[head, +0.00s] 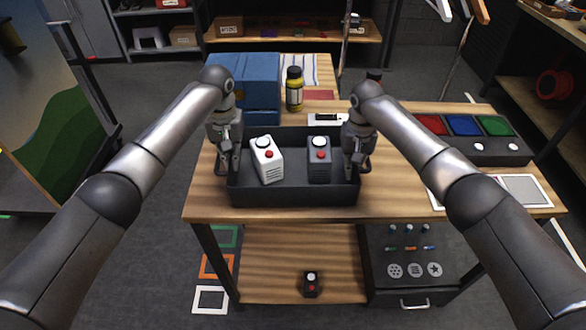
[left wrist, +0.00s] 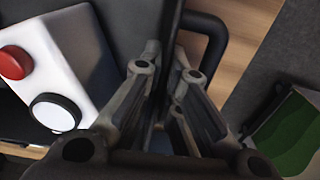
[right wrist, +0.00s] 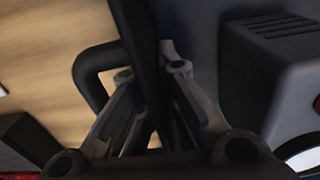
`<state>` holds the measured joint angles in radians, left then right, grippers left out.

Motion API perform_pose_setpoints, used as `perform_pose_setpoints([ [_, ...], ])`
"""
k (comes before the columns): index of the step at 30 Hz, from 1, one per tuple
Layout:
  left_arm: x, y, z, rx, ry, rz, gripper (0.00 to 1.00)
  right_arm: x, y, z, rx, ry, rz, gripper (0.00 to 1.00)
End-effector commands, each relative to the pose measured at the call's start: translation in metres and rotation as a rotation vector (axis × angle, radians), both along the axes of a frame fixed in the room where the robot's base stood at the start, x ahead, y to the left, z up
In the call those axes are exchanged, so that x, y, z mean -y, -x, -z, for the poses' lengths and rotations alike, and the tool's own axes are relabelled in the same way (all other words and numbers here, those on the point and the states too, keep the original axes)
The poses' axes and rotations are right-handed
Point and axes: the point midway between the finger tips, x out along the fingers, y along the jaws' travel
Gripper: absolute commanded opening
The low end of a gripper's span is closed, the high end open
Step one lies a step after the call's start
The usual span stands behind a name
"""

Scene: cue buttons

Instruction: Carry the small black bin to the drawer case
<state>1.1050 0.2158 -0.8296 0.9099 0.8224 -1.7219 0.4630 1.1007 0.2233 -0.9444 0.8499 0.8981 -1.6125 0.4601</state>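The small black bin (head: 295,194) is at the front of the wooden table, level; I cannot tell whether it touches the tabletop. It holds a white button box (head: 267,162) and a dark grey button box (head: 319,166). My left gripper (head: 229,168) is closed on the bin's left wall (left wrist: 168,45), beside its handle. My right gripper (head: 354,168) is closed on its right wall (right wrist: 138,40). The fingertips straddle the walls in both wrist views. A dark case with a drawer handle (head: 413,270) stands under the table's right side.
On the table are a blue box (head: 256,80), a yellow bottle (head: 294,90) and a panel with red, blue and green pads (head: 470,145). A small dark button box (head: 311,283) is on the lower shelf. Coloured frames (head: 212,298) lie on the floor at left.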

Motion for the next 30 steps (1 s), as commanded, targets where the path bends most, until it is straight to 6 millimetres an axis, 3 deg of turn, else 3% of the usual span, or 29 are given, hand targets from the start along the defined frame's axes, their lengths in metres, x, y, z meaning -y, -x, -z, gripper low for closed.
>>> perform_pose_setpoints([
  [16,0.001,0.001,-0.008,-0.002,0.0,0.011,0.0,0.001,-0.002,-0.008,0.007,-0.001,0.013,0.0],
  [30,0.001,0.001,-0.04,-0.005,-0.001,0.012,0.0,0.002,-0.003,-0.042,0.011,0.0,0.014,0.0],
])
